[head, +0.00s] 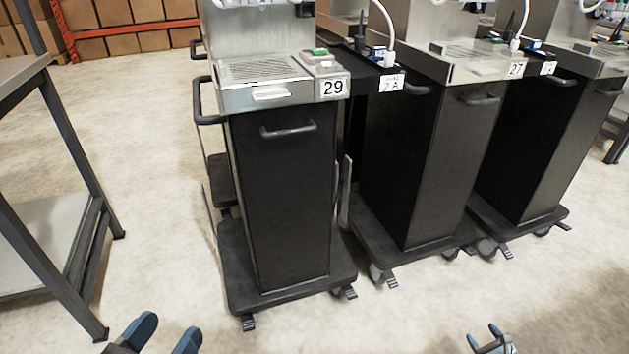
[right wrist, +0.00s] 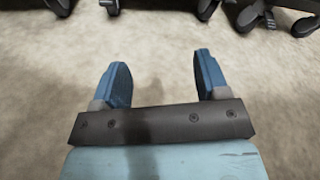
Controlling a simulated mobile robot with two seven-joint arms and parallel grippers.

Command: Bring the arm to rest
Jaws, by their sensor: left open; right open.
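My left gripper (head: 163,338) shows at the bottom left of the head view, with its two blue fingers apart and nothing between them. My right gripper (head: 487,338) is at the bottom right of the head view, lower than the carts and in front of them. In the right wrist view its two blue fingers (right wrist: 160,80) are spread over bare floor, with nothing between them. Both arms are mostly out of view below the head picture.
A black dispenser cart marked 29 (head: 285,205) stands ahead on casters. A cart marked 27 (head: 430,160) and another cart (head: 530,150) stand to its right. A metal-framed table (head: 75,150) is at the left. The pale floor (head: 410,310) before the carts is clear.

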